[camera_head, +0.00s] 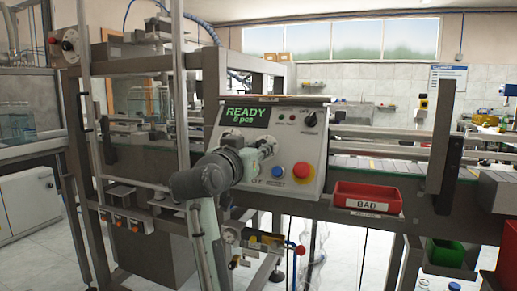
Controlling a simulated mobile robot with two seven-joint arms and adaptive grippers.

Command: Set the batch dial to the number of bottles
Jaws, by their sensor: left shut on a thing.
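The control panel (228,137) stands on the conveyor frame in the middle of the head view. Its green display (246,114) reads "READY" with a small count in "pcs" below, which looks like 6 or 8. My left gripper (266,150) reaches in from the lower left and is against the panel face below the display. It is shut on what appears to be the batch dial, which the fingers and wrist hide. The dial's pointer and scale cannot be read. My right gripper is out of view.
A black selector knob (310,119) sits at the panel's upper right. A red stop button (301,170) and a blue button (278,171) lie close to the gripper. A red "BAD" bin (367,191) hangs to the right. A conveyor runs behind the panel.

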